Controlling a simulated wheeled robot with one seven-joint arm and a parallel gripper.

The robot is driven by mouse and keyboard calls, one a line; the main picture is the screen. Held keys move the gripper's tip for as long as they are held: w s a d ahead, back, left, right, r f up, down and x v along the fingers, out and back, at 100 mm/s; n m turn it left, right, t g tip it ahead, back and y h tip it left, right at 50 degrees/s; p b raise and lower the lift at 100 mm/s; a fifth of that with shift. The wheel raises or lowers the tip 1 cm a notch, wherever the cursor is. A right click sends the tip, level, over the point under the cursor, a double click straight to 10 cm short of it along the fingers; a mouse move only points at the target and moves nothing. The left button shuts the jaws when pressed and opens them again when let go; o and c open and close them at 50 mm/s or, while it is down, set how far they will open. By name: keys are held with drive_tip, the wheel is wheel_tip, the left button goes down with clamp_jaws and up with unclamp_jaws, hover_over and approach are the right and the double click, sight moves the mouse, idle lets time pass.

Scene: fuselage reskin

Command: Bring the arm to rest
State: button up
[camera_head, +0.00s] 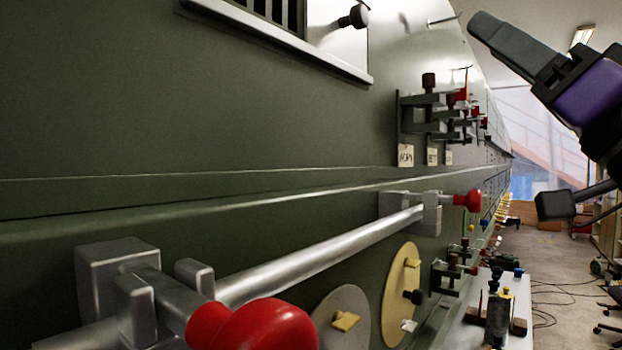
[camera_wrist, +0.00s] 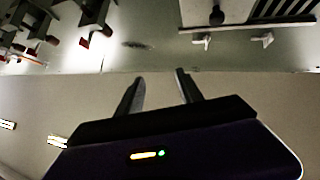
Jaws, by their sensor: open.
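My gripper (camera_wrist: 158,88) shows in the wrist view with its two dark fingers spread apart. No object is between them; the pale surface behind the fingertips looks some way off. My dark gripper housing with two small lights fills the bottom of that view. In the head view, black and purple parts of my arm (camera_head: 590,95) stand at the upper right, raised and to the right of the green fuselage side (camera_head: 200,110). They appear clear of it. The rest of my arm is outside the picture.
A silver rail with red knobs (camera_head: 330,262) runs along the fuselage side. Clamps (camera_head: 430,112) stick out farther along. Round plates (camera_head: 403,285) hang below the rail. A bench (camera_head: 470,335) with small tools stands lower right. Floor (camera_head: 560,265) is open beyond, with cables on it.

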drive_tip(key=w+d+f+m+t+h, duration=0.1)
drive_tip(key=w+d+f+m+h, duration=0.15)
drive_tip(key=f+h, duration=0.45)
drive_tip(key=w+d+f+m+t+h, duration=0.1)
drive_tip(key=d+f+m+h, duration=0.2)
drive_tip(key=f, duration=0.8)
drive_tip(key=s+f+m+g+h, duration=0.1)
drive_tip(key=s+f+h, duration=0.15)
drive_tip(key=f, duration=0.75)
drive_tip(key=s+f+m+g+h, duration=0.1)
drive_tip(key=s+f+h, duration=0.15)
drive_tip(key=f, duration=0.75)
drive_tip(key=s+a+f+n+g+y, duration=0.1)
drive_tip(key=s+a+f+n+g, duration=0.1)
drive_tip(key=s+f, duration=1.1)
drive_tip(key=s+a+f+n+g+y, duration=0.1)
drive_tip(key=s+a+f+g, duration=0.2)
drive_tip(key=s+f, duration=1.1)
drive_tip(key=s+g, duration=0.3)
drive_tip(key=s, duration=0.2)
drive_tip(key=shift+a+f+n+g, duration=0.2)
drive_tip(key=shift+a+n+g, duration=0.15)
drive_tip(key=shift+a+g, duration=0.05)
drive_tip(key=shift+w, duration=0.1)
drive_tip(key=shift+r, duration=0.1)
